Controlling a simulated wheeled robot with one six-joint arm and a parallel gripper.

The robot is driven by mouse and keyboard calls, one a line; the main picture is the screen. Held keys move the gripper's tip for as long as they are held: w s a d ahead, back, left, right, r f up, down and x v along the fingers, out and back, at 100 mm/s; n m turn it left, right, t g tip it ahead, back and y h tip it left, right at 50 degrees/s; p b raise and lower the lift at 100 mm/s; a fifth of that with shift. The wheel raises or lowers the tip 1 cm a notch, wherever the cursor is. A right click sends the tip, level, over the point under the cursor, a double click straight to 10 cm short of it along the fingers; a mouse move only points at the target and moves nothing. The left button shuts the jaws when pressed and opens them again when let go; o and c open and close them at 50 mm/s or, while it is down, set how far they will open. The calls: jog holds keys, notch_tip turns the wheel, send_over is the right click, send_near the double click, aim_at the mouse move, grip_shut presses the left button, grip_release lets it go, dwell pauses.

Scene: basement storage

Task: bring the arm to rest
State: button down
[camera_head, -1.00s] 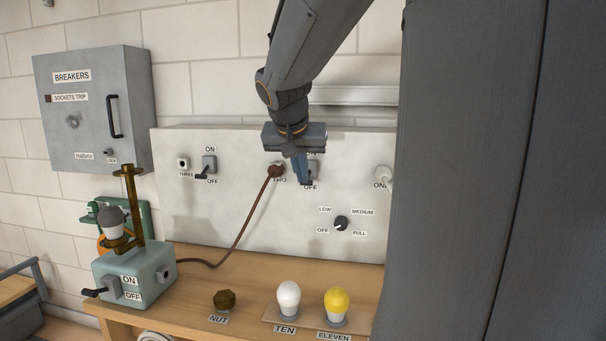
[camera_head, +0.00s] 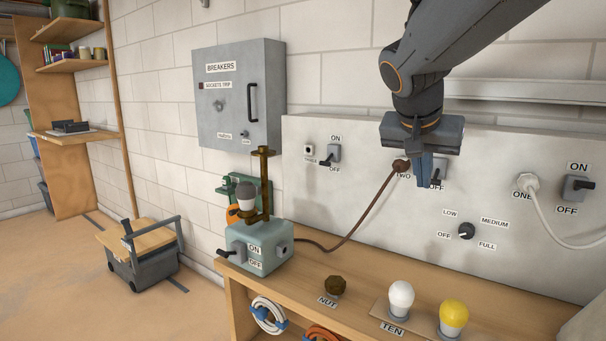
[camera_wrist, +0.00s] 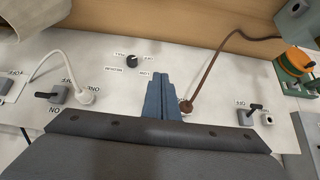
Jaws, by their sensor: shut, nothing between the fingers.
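My gripper (camera_head: 424,178) hangs from the arm in front of the white socket panel (camera_head: 350,235), near socket TWO and its switch. Its blue fingers are shut with nothing between them. In the wrist view the shut fingers (camera_wrist: 162,92) stand out over the panel, just beside the brown plug (camera_wrist: 186,106). In the head view the brown plug (camera_head: 401,166) sits in socket TWO, and its cord runs down to the green lamp tester (camera_head: 264,250). The gripper partly hides the switch beside socket TWO (camera_head: 440,170); I cannot tell whether they touch.
A white plug (camera_head: 527,184) sits in socket ONE. A dial (camera_head: 466,231) is below the gripper. On the wooden bench (camera_head: 330,265) stand a nut (camera_head: 335,286), a white bulb (camera_head: 401,297) and a yellow bulb (camera_head: 453,316). A breaker box (camera_head: 240,100) hangs at left. Floor at far left is partly open.

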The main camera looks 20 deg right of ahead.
jog(key=s+a+f+n+g+y+p, duration=0.2)
jog(key=s+a+f+n, duration=0.3)
jog(key=a+f, duration=0.5)
jog(key=s+a+f+n+g+y+p, duration=0.2)
jog(key=s+a+f+n+y+p, duration=0.1)
jog(key=s+a+f, duration=0.4)
jog(key=a+f+n+p, duration=0.1)
jog(key=a+f+n, duration=0.1)
jog(key=a+f, duration=0.1)
jog(key=shift+s+f+g+y+p, duration=0.3)
jog(key=shift+f+g+y, duration=0.1)
jog(key=shift+f, duration=0.35)
